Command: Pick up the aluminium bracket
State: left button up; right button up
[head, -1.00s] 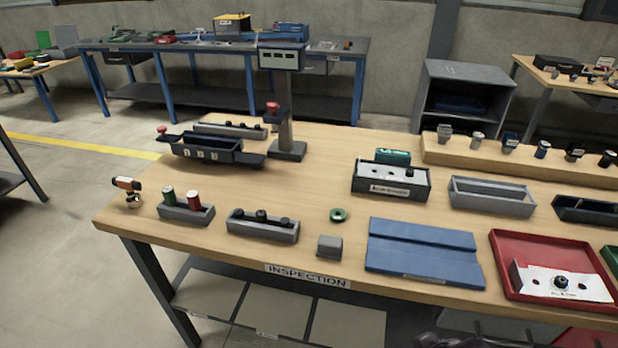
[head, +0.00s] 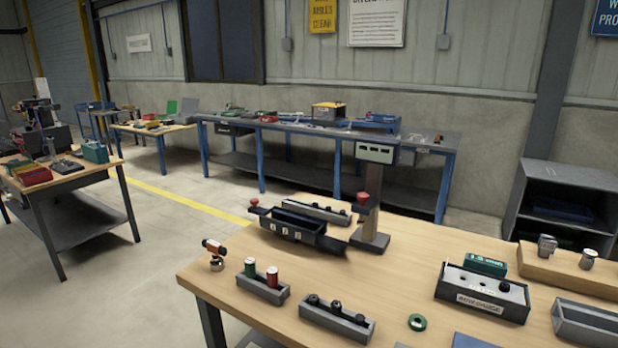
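I cannot make out an aluminium bracket in the head view now. The inspection table (head: 420,262) fills the lower right, with its right part cut off by the frame. Neither of my grippers shows in this view.
On the table stand a dark two-button fixture (head: 300,229), a display post (head: 373,200), a holder with green and red cylinders (head: 263,288), a grey block with black knobs (head: 336,320), a green ring (head: 417,322) and a gauge box (head: 482,291). Open floor (head: 140,255) lies left.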

aim_at(452, 276)
jog(key=i+l+z, duration=0.1)
jog(key=z, duration=0.25)
jog(key=i+l+z, duration=0.15)
jog(key=z, duration=0.2)
jog(key=i+z, duration=0.1)
jog(key=z, duration=0.25)
jog(key=k+l, duration=0.1)
jog(key=l, duration=0.2)
